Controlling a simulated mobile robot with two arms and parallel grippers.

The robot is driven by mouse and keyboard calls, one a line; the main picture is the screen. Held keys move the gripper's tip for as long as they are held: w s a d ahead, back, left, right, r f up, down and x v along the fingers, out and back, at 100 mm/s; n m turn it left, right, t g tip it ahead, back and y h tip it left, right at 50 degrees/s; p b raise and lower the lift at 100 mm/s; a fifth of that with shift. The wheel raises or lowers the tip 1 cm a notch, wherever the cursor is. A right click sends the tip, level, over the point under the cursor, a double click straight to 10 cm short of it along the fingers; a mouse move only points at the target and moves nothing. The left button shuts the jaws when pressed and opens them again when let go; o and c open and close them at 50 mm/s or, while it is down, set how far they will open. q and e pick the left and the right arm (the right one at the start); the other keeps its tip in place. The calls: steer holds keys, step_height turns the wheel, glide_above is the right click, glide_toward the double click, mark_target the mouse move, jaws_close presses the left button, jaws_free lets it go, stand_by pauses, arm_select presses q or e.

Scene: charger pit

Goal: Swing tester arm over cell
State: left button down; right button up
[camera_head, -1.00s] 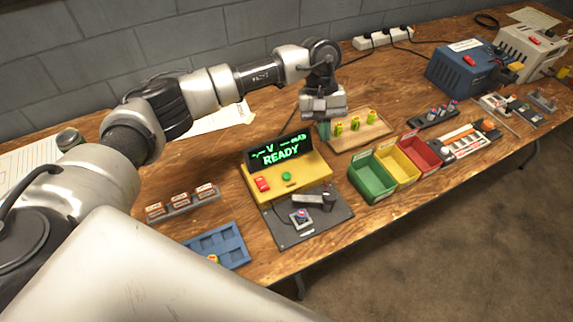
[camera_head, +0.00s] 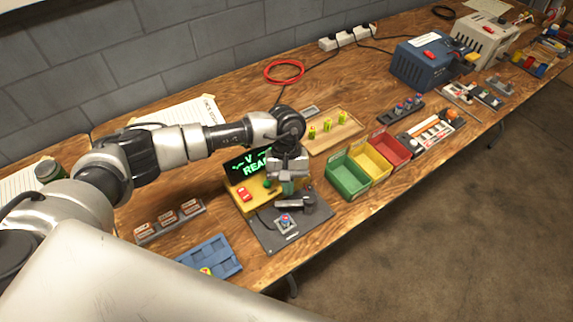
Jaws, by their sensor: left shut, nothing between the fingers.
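The yellow tester (camera_head: 236,201) stands on the bench with a green-lit screen (camera_head: 246,165), partly covered by my left arm; "V" and part of "READY" show. In front of it is a dark base plate (camera_head: 262,235). A small cell (camera_head: 285,219) with a blue and red top sits upright in a grey holder on the plate. The dark tester arm (camera_head: 295,202) lies behind and to the right of the cell, not over it. My left gripper (camera_head: 288,189) points down just above and behind the tester arm, shut and empty; I cannot tell if it touches. My right gripper is out of view.
Green (camera_head: 346,179), yellow (camera_head: 373,164) and red (camera_head: 395,149) bins stand right of the tester. A wooden tray (camera_head: 345,131) with upright cells is behind. A blue tray (camera_head: 215,255) and a labelled rack (camera_head: 168,223) are at left. The bench's front edge is close.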

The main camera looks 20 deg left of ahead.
arm_select(q)
steer(key=shift+s+d, duration=0.15)
steer(key=shift+s, duration=0.2)
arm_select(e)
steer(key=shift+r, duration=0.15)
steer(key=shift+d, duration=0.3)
arm_select(q)
steer(key=shift+s+n+h+b, duration=0.3)
steer(key=shift+n+b, duration=0.2)
steer(key=shift+n, duration=0.1)
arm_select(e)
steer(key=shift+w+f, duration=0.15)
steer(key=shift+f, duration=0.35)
